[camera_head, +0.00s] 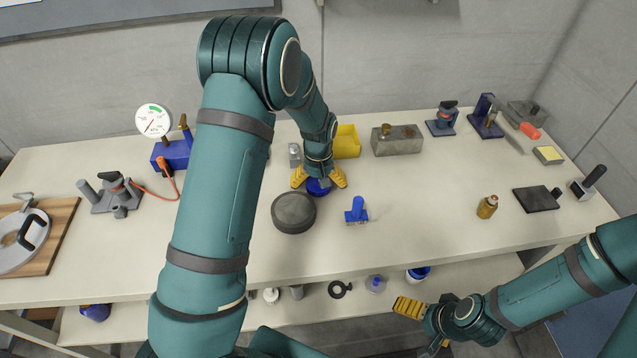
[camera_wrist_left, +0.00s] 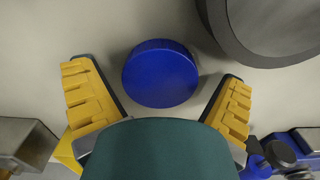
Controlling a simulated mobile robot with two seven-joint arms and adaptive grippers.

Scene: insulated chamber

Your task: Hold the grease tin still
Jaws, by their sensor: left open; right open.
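In the left wrist view the blue tin (camera_wrist_left: 160,73) lies between the open fingers, with a visible gap on both sides. Part of the tin is hidden by the gripper in the head view. My right gripper (camera_head: 420,327) is open and empty in front of the bench, at lower right.
A dark grey round object (camera_head: 294,212) stands close in front of the tin. A yellow bin (camera_head: 347,141) and a grey metal block (camera_head: 397,140) stand behind. The bench between the blue tool and a small amber bottle (camera_head: 487,207) is clear.

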